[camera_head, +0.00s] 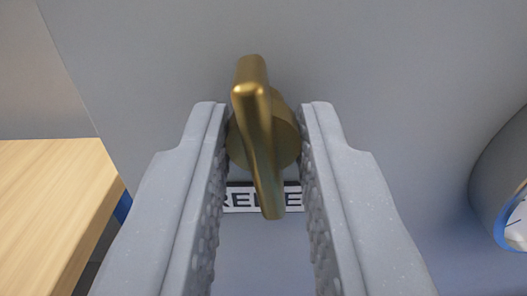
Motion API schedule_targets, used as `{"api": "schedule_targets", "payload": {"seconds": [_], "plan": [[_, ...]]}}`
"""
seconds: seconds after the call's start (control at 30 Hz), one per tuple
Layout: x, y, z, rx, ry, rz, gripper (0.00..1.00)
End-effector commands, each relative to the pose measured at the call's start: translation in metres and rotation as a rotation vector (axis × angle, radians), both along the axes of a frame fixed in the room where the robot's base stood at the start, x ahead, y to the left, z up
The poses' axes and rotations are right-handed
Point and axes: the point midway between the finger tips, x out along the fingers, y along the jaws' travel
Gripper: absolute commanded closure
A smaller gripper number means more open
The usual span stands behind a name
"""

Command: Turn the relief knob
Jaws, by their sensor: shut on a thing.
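The relief knob (258,135) is a brass knob with a long bar handle on a round base, mounted on a grey panel. Its bar stands nearly upright, with the top leaning slightly left. A white label (238,197) below it is partly covered by the bar and my fingers; some letters of "RELIEF" show. My gripper (265,135) has one grey finger on each side of the knob. The fingertips are at the sides of the round base and are shut on the knob. The inner pads are textured.
The grey panel (400,80) fills most of the view behind the knob. A light wooden surface (50,200) is at the lower left. A round gauge-like housing (500,185) with a blue rim sticks out at the right edge.

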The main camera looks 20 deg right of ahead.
Motion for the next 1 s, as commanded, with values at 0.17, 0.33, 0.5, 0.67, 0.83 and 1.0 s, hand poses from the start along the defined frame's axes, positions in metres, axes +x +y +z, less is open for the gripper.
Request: {"api": "schedule_targets", "payload": {"seconds": [0.17,0.33,0.5,0.67,0.83,1.0], "plan": [[-0.0002,0.0010,0.0018,0.000,-0.002,0.002,0.69],[-0.0001,0.0006,0.0011,0.001,-0.003,0.002,0.58],[-0.0001,0.0003,0.0008,0.002,-0.002,0.001,0.58],[0.0000,0.0003,0.0007,0.002,-0.002,0.001,0.58],[-0.0003,-0.0001,0.0004,0.002,-0.002,0.000,0.58],[-0.0037,0.0013,-0.0006,0.000,-0.004,0.001,0.58]]}}
